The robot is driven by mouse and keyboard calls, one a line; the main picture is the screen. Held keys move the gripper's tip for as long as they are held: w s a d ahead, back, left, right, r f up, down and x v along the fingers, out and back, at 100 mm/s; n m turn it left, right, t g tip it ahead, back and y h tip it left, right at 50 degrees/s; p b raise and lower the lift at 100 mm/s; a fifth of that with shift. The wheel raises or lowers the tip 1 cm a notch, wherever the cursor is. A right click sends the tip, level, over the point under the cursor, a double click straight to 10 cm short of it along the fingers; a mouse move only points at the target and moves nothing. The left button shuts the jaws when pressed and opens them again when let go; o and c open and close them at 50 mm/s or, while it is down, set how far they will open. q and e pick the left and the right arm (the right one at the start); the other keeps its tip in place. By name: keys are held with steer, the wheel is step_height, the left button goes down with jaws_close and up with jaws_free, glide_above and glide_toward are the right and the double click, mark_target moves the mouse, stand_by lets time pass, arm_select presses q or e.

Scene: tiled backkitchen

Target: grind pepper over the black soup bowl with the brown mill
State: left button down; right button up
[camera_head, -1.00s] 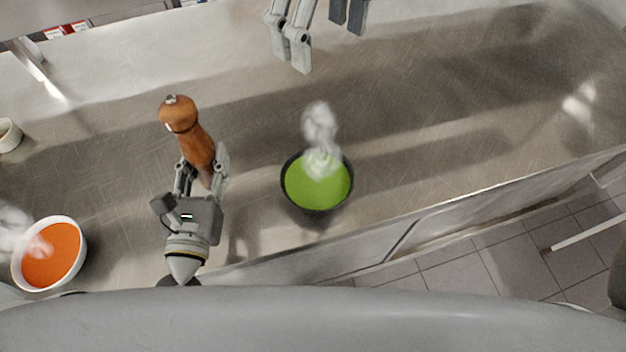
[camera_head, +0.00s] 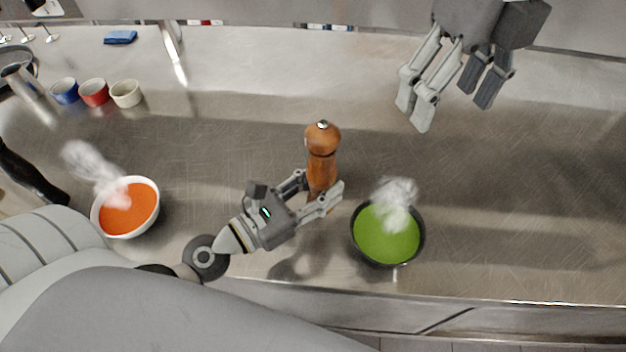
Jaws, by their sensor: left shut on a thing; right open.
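The brown mill (camera_head: 322,150) stands roughly upright in the middle of the view, a metal knob on its top. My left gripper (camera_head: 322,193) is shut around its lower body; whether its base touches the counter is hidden. The black soup bowl (camera_head: 424,240) with steaming green soup sits to the right of the mill and a little nearer, apart from it. My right gripper (camera_head: 455,112) is open and empty, above the counter behind the bowl.
A white bowl (camera_head: 157,207) of steaming orange soup is at the left. Blue (camera_head: 64,91), red (camera_head: 94,92) and cream (camera_head: 126,93) cups and a blue cloth (camera_head: 120,37) are at the back left. The steel counter (camera_head: 560,190) is clear at the right.

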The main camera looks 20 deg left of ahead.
arm_select(q)
steer(key=w+d+f, duration=0.1)
steer(key=w+d, duration=0.2)
steer(key=d, duration=1.1)
steer(key=shift+f, duration=0.15)
steer(key=shift+a, duration=0.1)
arm_select(e)
steer(key=n, duration=0.8)
stand_by(0.4)
step_height(320, 180, down, 8)
steer(key=shift+f, duration=0.15)
stand_by(0.5)
steer(key=shift+f, duration=1.95)
